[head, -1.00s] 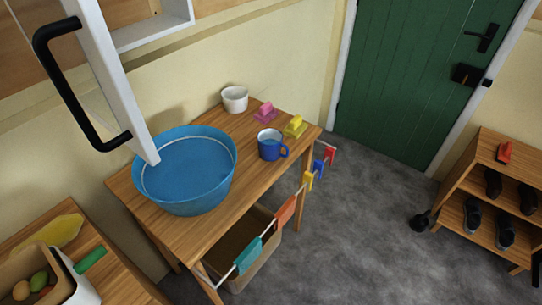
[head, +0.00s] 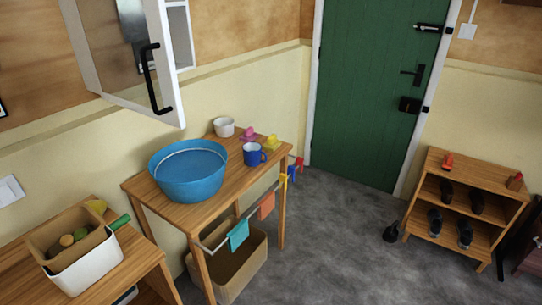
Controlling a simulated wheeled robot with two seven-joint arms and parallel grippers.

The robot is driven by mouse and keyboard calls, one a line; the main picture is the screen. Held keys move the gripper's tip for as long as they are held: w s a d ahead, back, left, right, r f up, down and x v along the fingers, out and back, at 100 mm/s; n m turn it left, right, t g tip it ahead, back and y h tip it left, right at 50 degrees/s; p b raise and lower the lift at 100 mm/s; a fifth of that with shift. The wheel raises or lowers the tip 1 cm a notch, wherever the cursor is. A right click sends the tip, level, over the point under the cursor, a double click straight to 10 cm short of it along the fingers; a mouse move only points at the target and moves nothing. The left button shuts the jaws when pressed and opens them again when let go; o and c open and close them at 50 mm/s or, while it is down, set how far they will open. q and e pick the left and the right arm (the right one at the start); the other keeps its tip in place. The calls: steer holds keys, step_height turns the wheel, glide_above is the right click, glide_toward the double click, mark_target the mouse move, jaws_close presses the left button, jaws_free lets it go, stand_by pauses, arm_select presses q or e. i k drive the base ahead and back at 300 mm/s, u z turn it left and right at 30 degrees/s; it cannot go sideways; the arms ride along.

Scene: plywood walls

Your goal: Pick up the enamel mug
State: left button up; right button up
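The blue enamel mug (head: 252,155) stands upright on the wooden table (head: 216,197), near its right end. Its handle points to the right. It stands to the right of a large blue basin (head: 188,172), apart from it. Neither of my grippers shows in the head view.
A white bowl (head: 224,127), a pink item (head: 248,133) and a yellow item (head: 271,142) stand behind the mug. An open cabinet door (head: 125,65) hangs above the basin. A front rail holds cloths (head: 238,235). Grey floor (head: 330,250) is free to the right.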

mark_target(256, 156)
steer(key=z, duration=0.55)
steer(key=i, duration=1.25)
steer(key=u, duration=0.55)
steer(key=i, duration=0.85)
steer(key=u, duration=0.75)
